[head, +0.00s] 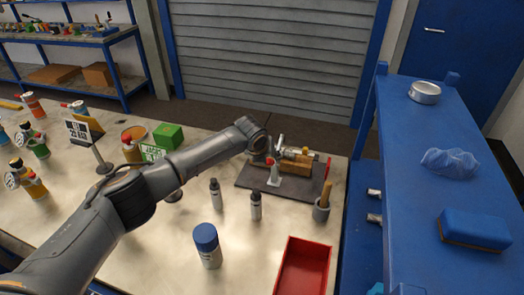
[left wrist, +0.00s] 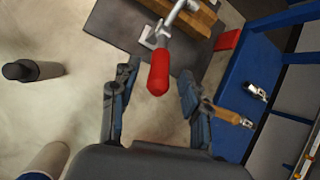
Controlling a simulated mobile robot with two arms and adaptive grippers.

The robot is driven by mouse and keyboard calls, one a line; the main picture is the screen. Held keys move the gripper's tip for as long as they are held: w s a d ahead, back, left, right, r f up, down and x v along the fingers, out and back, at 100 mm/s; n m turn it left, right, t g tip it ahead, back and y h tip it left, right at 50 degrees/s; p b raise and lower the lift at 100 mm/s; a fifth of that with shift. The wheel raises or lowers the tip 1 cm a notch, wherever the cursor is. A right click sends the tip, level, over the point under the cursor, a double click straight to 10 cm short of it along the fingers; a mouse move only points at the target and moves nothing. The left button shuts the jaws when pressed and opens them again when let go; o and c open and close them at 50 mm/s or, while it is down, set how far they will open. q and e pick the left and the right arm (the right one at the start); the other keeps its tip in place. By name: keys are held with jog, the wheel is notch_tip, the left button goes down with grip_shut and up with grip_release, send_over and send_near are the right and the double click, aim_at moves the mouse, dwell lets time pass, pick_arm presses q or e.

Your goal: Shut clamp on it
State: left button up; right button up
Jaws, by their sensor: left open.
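The clamp (head: 274,177) has a pale metal body and a red handle. It stands on the dark mat (head: 245,178), in front of a metal flanged piece (head: 292,152) on a wooden block. In the left wrist view the red handle (left wrist: 158,74) points towards my left gripper (left wrist: 158,88), lying between its two spread fingers with a gap on each side. The metal arm of the clamp (left wrist: 172,18) runs up from the handle. In the head view my left gripper (head: 268,154) is over the mat beside the clamp, partly hidden by its own arm. My right gripper is not seen.
A red bin (head: 303,268), a grey cup (head: 321,212) with a wooden handle, small bottles (head: 255,206) and a blue-capped jar (head: 207,250) stand in front of the mat. A green box (head: 168,134) is left. A blue shelf (head: 410,170) borders the table's right.

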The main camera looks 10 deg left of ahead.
pick_arm(q)
jog(key=v, duration=0.9)
jog(key=shift+r, duration=0.15)
